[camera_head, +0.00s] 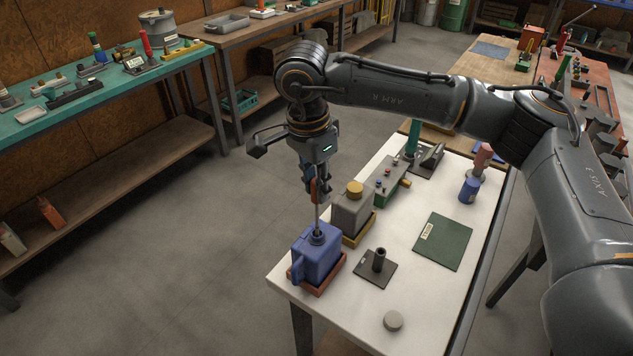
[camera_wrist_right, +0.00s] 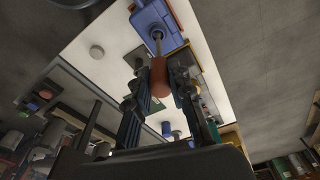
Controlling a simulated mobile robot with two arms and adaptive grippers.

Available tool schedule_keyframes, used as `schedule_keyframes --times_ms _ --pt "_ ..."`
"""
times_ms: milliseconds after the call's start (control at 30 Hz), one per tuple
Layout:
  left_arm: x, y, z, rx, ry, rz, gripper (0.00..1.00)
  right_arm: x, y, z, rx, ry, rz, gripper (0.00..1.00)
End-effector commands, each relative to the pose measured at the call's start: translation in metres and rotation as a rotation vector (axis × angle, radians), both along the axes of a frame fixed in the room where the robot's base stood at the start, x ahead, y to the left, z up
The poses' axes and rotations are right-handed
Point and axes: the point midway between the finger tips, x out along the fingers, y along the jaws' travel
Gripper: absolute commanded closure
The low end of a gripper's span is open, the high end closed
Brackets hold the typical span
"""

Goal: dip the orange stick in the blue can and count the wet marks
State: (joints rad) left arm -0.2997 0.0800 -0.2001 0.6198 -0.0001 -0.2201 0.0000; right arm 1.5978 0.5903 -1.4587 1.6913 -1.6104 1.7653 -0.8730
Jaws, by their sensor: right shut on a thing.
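The blue can (camera_head: 313,259) stands upright in a red-brown tray (camera_head: 315,290) at the table's near left corner. It also shows at the top of the wrist view (camera_wrist_right: 153,22). My right gripper (camera_head: 314,188) is above the can, pointing down. It is shut on the orange handle of the stick (camera_wrist_right: 159,80). The stick's thin metal rod (camera_head: 318,220) runs down to the can's dark neck, and its lower end is hidden there. How deep it reaches, and any wet marks, I cannot tell. My left gripper is not in view.
Close behind the blue can stands a grey can with a yellow cap (camera_head: 355,188). A dark stand with a short tube (camera_head: 379,261), a green mat (camera_head: 443,243) and a grey disc (camera_head: 393,321) lie to the right.

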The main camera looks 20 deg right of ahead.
Motion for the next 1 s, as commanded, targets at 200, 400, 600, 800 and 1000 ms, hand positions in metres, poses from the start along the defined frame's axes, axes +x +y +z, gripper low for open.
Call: schedule_keyframes --times_ms 200,400,600,800,1000 --pt "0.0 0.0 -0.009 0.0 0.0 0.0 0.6 0.0 0.0 -0.011 0.0 0.0 0.0 1.0" --pt "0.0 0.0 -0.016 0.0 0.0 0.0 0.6 0.0 0.0 -0.019 0.0 0.0 0.0 1.0" --pt "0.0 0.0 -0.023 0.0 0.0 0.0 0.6 0.0 0.0 -0.027 0.0 0.0 0.0 1.0" --pt "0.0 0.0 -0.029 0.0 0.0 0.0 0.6 0.0 0.0 -0.035 0.0 -0.001 0.0 1.0" --pt "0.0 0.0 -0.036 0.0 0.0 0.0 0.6 0.0 0.0 -0.043 0.0 -0.001 0.0 1.0"
